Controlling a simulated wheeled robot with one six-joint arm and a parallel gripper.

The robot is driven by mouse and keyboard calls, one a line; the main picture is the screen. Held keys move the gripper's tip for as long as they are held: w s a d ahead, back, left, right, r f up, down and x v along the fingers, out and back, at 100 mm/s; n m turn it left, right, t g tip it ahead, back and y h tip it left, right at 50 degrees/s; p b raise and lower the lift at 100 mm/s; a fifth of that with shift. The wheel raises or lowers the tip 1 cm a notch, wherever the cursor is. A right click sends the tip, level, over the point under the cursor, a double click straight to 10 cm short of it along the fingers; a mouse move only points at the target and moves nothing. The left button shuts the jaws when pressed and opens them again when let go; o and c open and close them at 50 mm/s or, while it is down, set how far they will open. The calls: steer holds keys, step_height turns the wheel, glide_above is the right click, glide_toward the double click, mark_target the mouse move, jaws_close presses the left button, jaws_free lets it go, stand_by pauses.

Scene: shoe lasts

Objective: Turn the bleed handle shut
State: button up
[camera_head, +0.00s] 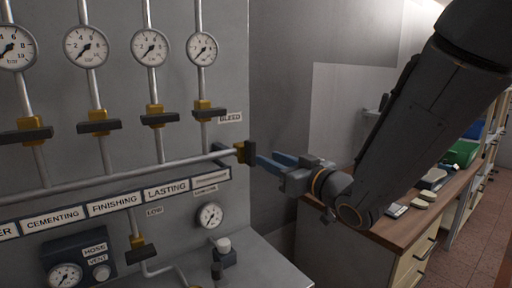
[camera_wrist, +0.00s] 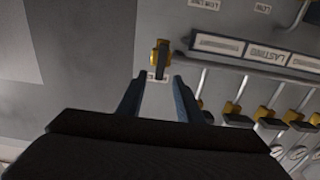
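The bleed valve (camera_head: 240,153) is a brass body at the right end of the long horizontal pipe, below the BLEED label (camera_head: 230,117). My gripper (camera_head: 266,160) has blue fingers, pointing left at the handle from the right. Whether a fingertip touches the handle cannot be told.
Several gauges and brass valves with black handles line the panel (camera_head: 120,150) to the left. A labelled strip (camera_head: 115,203) runs below the pipe. A wooden-topped bench (camera_head: 400,228) stands at the right, below my arm. The wall right of the panel is bare.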

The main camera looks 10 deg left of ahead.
mark_target(253, 151)
steer(key=shift+p+x, duration=1.25)
steer(key=shift+x, duration=2.5)
